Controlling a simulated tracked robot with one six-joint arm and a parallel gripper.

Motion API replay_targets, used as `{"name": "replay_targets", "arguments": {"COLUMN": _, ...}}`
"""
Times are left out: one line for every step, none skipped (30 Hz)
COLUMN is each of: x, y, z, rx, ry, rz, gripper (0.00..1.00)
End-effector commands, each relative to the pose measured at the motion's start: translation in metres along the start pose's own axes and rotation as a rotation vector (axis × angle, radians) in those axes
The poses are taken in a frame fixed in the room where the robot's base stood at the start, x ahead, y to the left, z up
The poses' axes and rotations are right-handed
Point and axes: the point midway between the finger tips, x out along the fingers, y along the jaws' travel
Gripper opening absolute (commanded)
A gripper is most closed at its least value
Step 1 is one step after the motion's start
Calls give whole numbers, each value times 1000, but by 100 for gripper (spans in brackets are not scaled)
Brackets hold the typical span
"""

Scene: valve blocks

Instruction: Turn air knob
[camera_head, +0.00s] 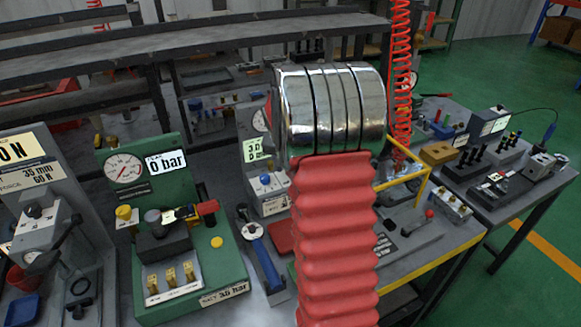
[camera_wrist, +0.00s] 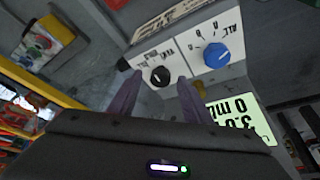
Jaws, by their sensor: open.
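In the wrist view a white panel carries a black knob (camera_wrist: 160,76) and a blue knob (camera_wrist: 217,55) with dial marks around it. The print appears upside down, and I cannot read which knob is the air knob. My gripper (camera_wrist: 160,78) is open, its two purple-grey fingers pointing at the panel. The black knob appears between the fingertips; I cannot tell whether they touch it. The blue knob lies beyond the right finger. In the head view the blue knob (camera_head: 265,180) shows on a grey block left of my arm, which hides my gripper.
A lit display (camera_wrist: 243,119) sits beside the knobs. In the head view a green gauge block (camera_head: 205,265) stands left, with a yellow rail (camera_head: 405,180) right of my arm. A red coiled hose (camera_head: 400,80) hangs behind. Other blocks crowd the bench.

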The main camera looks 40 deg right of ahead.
Motion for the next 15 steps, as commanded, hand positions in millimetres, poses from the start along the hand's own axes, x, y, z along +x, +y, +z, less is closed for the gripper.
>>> {"name": "replay_targets", "arguments": {"x": -1, "y": 0, "z": 0, "rx": 0, "ry": 0, "rz": 0, "gripper": 45}}
{"name": "replay_targets", "arguments": {"x": -2, "y": 0, "z": 0, "rx": 0, "ry": 0, "rz": 0, "gripper": 45}}
{"name": "replay_targets", "arguments": {"x": -3, "y": 0, "z": 0, "rx": 0, "ry": 0, "rz": 0, "gripper": 45}}
{"name": "replay_targets", "arguments": {"x": -5, "y": 0, "z": 0, "rx": 0, "ry": 0, "rz": 0, "gripper": 45}}
{"name": "replay_targets", "arguments": {"x": -7, "y": 0, "z": 0, "rx": 0, "ry": 0, "rz": 0, "gripper": 45}}
{"name": "replay_targets", "arguments": {"x": -10, "y": 0, "z": 0, "rx": 0, "ry": 0, "rz": 0, "gripper": 45}}
{"name": "replay_targets", "arguments": {"x": -13, "y": 0, "z": 0, "rx": 0, "ry": 1, "rz": 0, "gripper": 45}}
{"name": "replay_targets", "arguments": {"x": -16, "y": 0, "z": 0, "rx": 0, "ry": 1, "rz": -1, "gripper": 45}}
{"name": "replay_targets", "arguments": {"x": -22, "y": 0, "z": -1, "rx": 0, "ry": 3, "rz": -1, "gripper": 45}}
{"name": "replay_targets", "arguments": {"x": -26, "y": 0, "z": 0, "rx": 0, "ry": 3, "rz": -1, "gripper": 45}}
{"name": "replay_targets", "arguments": {"x": -30, "y": 0, "z": 0, "rx": 0, "ry": 2, "rz": -1, "gripper": 45}}
{"name": "replay_targets", "arguments": {"x": -37, "y": 0, "z": -1, "rx": 0, "ry": 3, "rz": -1, "gripper": 45}}
{"name": "replay_targets", "arguments": {"x": -42, "y": -1, "z": -1, "rx": -1, "ry": 4, "rz": -2, "gripper": 45}}
{"name": "replay_targets", "arguments": {"x": -47, "y": 0, "z": 0, "rx": -1, "ry": 3, "rz": -1, "gripper": 45}}
{"name": "replay_targets", "arguments": {"x": -54, "y": 0, "z": 0, "rx": -1, "ry": 3, "rz": -1, "gripper": 45}}
